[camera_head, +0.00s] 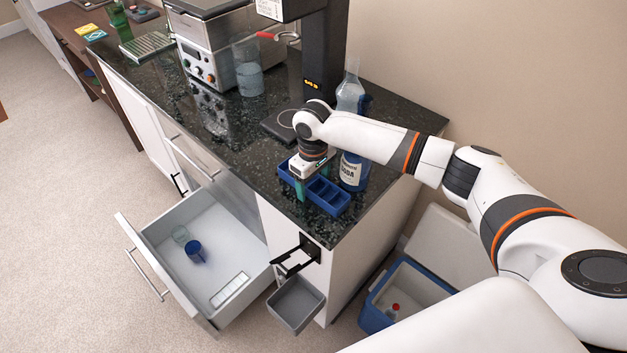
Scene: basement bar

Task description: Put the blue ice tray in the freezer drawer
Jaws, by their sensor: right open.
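The blue ice tray (328,197) lies on the dark granite counter near its front right corner, with open compartments facing up. My right gripper (312,183) points down over the left part of the tray, with its greenish fingers apart. One finger shows at the near side of the tray; whether either finger touches it I cannot tell. The drawer (172,216) below the counter is pulled out, with a white interior. My left gripper is not in view.
A blue-labelled soda bottle (353,171) stands right beside the tray, with a clear bottle (350,92) behind. A grey bin (296,304) hangs on the cabinet right of the drawer. A blue cooler (377,316) stands on the floor. The drawer's middle has free room.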

